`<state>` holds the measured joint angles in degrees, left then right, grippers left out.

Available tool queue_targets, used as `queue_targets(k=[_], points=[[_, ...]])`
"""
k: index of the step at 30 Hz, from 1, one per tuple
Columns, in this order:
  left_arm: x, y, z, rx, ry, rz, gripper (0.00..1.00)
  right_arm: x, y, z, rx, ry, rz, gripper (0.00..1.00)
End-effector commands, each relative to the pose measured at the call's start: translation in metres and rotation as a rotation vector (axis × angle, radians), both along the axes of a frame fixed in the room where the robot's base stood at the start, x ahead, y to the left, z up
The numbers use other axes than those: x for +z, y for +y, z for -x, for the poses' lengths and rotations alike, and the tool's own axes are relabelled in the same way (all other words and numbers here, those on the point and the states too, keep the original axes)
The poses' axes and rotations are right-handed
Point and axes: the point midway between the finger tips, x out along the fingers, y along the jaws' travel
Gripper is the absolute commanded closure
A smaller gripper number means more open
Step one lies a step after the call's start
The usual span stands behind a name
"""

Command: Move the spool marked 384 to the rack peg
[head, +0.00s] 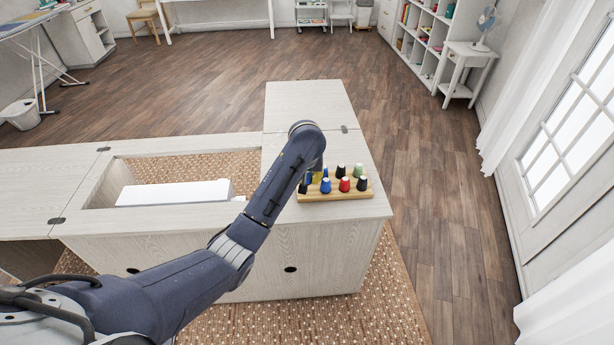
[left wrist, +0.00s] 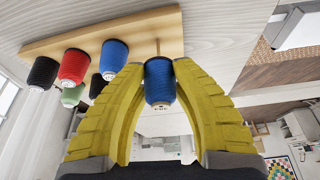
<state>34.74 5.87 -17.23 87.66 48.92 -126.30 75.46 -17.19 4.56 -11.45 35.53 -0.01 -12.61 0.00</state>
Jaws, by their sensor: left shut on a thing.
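My left gripper (head: 313,175) is above the left end of the wooden rack (head: 340,195) in the head view, partly hidden by my arm. In the left wrist view its yellow fingers (left wrist: 160,95) are shut on a blue spool (left wrist: 158,78). The print on its pale end is too small to read. A bare peg (left wrist: 158,47) of the rack shows right beside the spool's rack-side end; I cannot tell whether they touch. Another blue spool (left wrist: 114,56), a red spool (left wrist: 74,66), a green one (left wrist: 73,96) and black ones (left wrist: 43,73) stand on the rack.
The rack stands on the pale wooden cabinet top (head: 307,105), near its right front part. A recess with a white machine-like block (head: 175,193) lies to the left. The cabinet top behind the rack is clear.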

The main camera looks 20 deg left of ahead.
Motion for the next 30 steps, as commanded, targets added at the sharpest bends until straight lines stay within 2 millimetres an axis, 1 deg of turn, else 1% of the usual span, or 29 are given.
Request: queue_targets(k=[30], points=[[-0.019,0.000,0.000,0.000,0.001,0.000,0.90,0.000,0.000,0.000,0.000,0.000,0.000,0.48]])
